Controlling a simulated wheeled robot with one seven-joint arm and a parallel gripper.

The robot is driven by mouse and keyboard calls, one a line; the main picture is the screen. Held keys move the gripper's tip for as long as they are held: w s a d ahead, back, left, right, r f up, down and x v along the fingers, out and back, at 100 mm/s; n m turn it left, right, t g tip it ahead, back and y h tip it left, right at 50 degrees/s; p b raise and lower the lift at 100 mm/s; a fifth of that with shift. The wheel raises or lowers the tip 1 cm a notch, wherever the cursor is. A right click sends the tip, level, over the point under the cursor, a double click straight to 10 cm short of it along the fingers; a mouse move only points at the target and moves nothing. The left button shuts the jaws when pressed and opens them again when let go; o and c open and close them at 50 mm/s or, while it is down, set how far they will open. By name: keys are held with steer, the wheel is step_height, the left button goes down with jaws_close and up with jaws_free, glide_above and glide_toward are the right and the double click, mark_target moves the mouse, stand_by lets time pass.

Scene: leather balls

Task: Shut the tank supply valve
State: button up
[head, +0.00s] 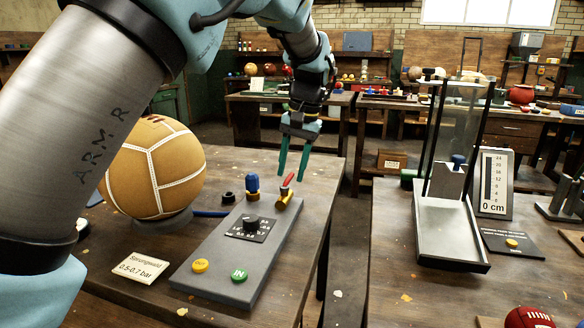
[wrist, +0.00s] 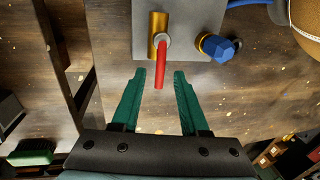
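The valve has a brass body (wrist: 153,42) at one end of a grey control box (head: 232,257) and a red lever (wrist: 161,70). In the wrist view the lever lies roughly in line with the brass body and points toward my gripper (wrist: 159,74). The gripper is open, with one green finger on each side of the lever's free end and a visible gap on both sides. In the head view the fingers of my gripper (head: 290,178) point down at the red lever (head: 288,180). Their exact height over it is hard to tell.
A blue knob (wrist: 217,46) stands right beside the valve. The box carries a black dial (head: 252,224), a yellow OUT button (head: 200,266) and a green IN button (head: 239,275). Another bench (head: 400,300) stands right, across a gap.

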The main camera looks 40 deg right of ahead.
jaws_close()
stand_by(0.3)
